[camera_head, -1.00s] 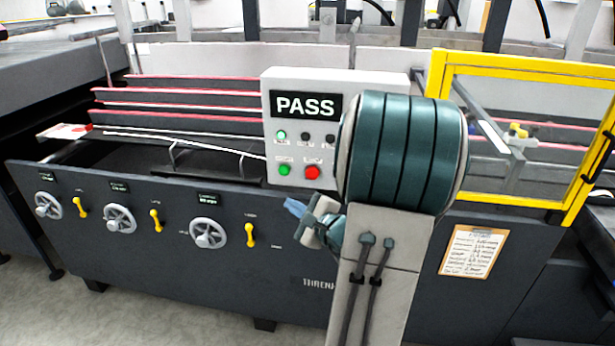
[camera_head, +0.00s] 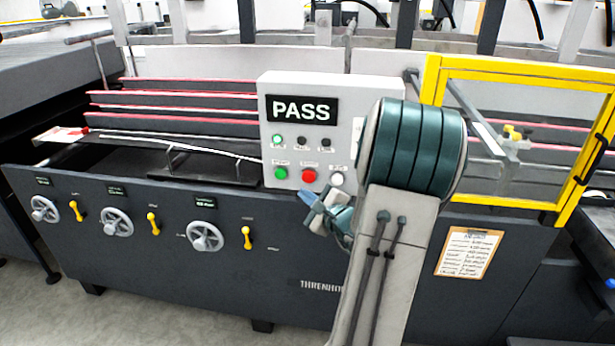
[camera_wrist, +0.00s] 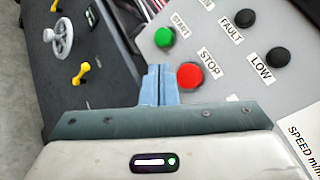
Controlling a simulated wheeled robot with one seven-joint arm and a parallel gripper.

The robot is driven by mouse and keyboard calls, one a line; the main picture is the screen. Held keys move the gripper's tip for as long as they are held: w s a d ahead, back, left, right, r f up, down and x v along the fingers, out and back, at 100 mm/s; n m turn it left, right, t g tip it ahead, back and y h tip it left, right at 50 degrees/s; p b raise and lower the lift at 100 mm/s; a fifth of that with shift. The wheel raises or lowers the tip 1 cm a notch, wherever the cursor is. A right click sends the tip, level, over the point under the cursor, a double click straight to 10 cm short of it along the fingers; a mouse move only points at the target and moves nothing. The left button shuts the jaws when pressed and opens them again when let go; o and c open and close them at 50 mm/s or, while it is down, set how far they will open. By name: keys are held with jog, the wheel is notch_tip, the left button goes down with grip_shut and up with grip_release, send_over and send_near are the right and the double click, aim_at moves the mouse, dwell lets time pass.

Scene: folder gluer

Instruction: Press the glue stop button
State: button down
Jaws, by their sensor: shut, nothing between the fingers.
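The red button (camera_head: 309,175), labelled STOP in the wrist view (camera_wrist: 190,76), sits on the light grey control panel (camera_head: 345,88). A green START button (camera_head: 281,173) is left of it, also visible in the wrist view (camera_wrist: 164,37). A white button (camera_head: 337,179) is to its right; its label is too small to read. My gripper (camera_head: 318,195) is shut and empty, just below the red button. In the wrist view, its blue fingertips (camera_wrist: 160,72) appear close beside the red button's left edge. I cannot tell whether they touch the panel.
A PASS display (camera_head: 302,110) and small lamps are above the buttons; FAULT (camera_wrist: 246,18) and LOW (camera_wrist: 277,57) are dark. Handwheels (camera_head: 205,236) and yellow levers (camera_head: 247,238) line the machine front. A yellow-framed guard (camera_head: 432,80) stands right of the panel.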

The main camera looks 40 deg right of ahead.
aim_at(303, 178)
jog(key=shift+w+d, duration=1.25)
jog(key=shift+d, duration=0.25)
jog(key=shift+b, duration=0.35)
dwell(0.6)
jog(key=shift+w+d, duration=0.3)
jog(key=shift+d, duration=0.05)
jog(key=shift+w+d+b, duration=0.35)
jog(key=shift+b, duration=0.15)
dwell(0.7)
dwell(0.3)
jog(key=shift+s+a+b, duration=0.5)
jog(key=shift+s+a, duration=0.15)
jog(key=shift+a, duration=0.05)
